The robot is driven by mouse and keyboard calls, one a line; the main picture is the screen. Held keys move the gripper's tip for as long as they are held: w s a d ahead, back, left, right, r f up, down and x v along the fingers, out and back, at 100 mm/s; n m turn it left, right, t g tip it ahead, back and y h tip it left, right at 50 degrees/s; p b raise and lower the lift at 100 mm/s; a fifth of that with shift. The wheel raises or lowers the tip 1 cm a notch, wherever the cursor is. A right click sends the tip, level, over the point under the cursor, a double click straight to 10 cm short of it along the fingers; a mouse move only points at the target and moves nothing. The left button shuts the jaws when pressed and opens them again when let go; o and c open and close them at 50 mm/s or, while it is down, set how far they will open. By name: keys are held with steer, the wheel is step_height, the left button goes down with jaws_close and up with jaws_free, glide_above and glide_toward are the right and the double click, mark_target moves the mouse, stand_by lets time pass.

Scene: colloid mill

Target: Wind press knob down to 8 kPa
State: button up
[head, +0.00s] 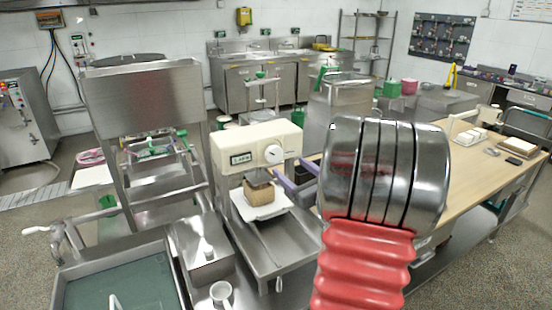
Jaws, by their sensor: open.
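The press has a cream head (255,137) on a steel stand, left of the picture's middle. On its front is a small dark-edged display (241,157); its figures are too small to read. To the display's right is a round white knob or dial (273,154) with a dark mark; I cannot tell which it is. A brown block (258,193) sits under the head on a white plate (266,208). My arm, with a steel section and red ribbed sleeve, rises in the right foreground, apart from the knob in the picture. My gripper's fingers do not show.
A purple-grey bin (301,178) stands just right of the press. A steel tray (120,285), a steel box (202,250) and a white cup (221,292) are at front left. A wooden-topped table (470,180) extends right, and a tall steel frame (143,95) stands left.

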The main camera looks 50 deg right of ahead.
mark_target(275, 156)
steer(key=x, duration=0.9)
steer(key=shift+w, duration=0.2)
steer(key=c, duration=1)
